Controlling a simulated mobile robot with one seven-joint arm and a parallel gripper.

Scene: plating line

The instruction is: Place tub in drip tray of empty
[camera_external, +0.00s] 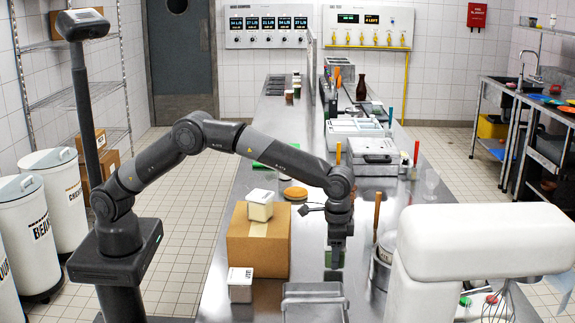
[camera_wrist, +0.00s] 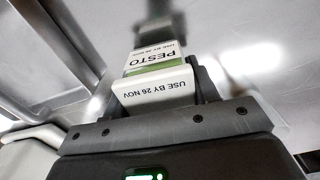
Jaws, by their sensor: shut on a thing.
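My gripper (camera_external: 338,243) hangs pointing down over the steel counter, right of the cardboard box. It is shut on a tub with a green band, partly visible below the fingers (camera_external: 334,260). In the wrist view, the tub (camera_wrist: 156,90) sits between the fingers (camera_wrist: 160,88), and its white labels read "PESTO" and "USE BY 26 NOV". I cannot tell which thing is the drip tray. A grey metal container (camera_external: 314,301) stands on the counter just in front of the gripper.
A cardboard box (camera_external: 240,252) carries a white tub (camera_external: 260,207). Another white tub (camera_external: 240,288) stands in front of it. A white mixer (camera_external: 480,245) blocks the right front. A metal pot (camera_external: 381,268) stands right of the gripper. A metal case (camera_external: 372,157) lies farther back.

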